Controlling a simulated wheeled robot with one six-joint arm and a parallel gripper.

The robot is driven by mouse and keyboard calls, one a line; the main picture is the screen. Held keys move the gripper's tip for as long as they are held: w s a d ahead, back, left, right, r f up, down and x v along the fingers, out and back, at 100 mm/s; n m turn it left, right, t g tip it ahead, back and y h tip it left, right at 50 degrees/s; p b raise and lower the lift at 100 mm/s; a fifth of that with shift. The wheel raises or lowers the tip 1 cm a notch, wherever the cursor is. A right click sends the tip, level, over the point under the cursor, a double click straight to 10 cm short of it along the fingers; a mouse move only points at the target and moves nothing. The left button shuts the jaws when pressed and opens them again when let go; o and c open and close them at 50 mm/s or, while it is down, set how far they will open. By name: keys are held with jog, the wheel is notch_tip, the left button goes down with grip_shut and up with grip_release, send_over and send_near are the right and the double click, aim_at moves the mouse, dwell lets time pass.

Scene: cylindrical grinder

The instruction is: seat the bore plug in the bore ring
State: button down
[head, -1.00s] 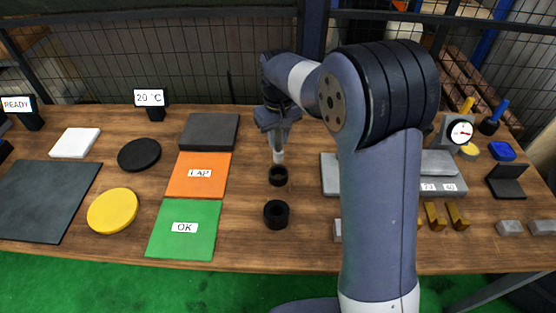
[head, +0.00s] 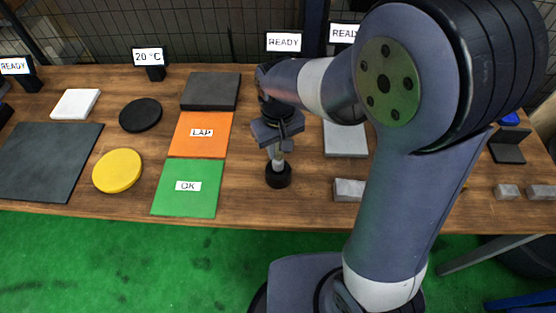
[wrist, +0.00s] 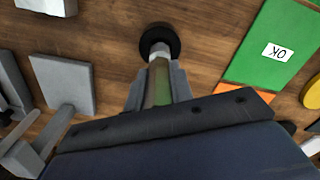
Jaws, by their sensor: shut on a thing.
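My gripper (head: 279,146) is shut on the bore plug (head: 279,160), a slim light-grey metal cylinder. The plug points down, and its lower end meets the top of the black bore ring (head: 278,180) on the table. In the wrist view the plug (wrist: 159,84) lies between the two fingers, its pale tip overlapping the opening of the ring (wrist: 160,34). I cannot tell how far, if at all, the tip is inside the bore. The ring stands flat on the wood, to the right of the green OK mat.
The green OK mat (head: 174,204) and orange LAP mat (head: 182,146) lie to the left. A grey plate (head: 345,141) and a grey block (head: 349,190) lie to the right. My arm hides much of the table's right side. A second black ring seen earlier is hidden now.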

aim_at(278, 159)
jog(key=shift+f, duration=2.45)
jog(key=shift+f, duration=0.1)
jog(key=c, duration=1.2)
grip_release()
jog(key=shift+c, duration=0.2)
notch_tip(278, 159, up, 12)
jog(key=shift+r, duration=0.15)
notch_tip(278, 159, down, 12)
jog(key=shift+f, duration=0.2)
jog(key=shift+r, duration=1.7)
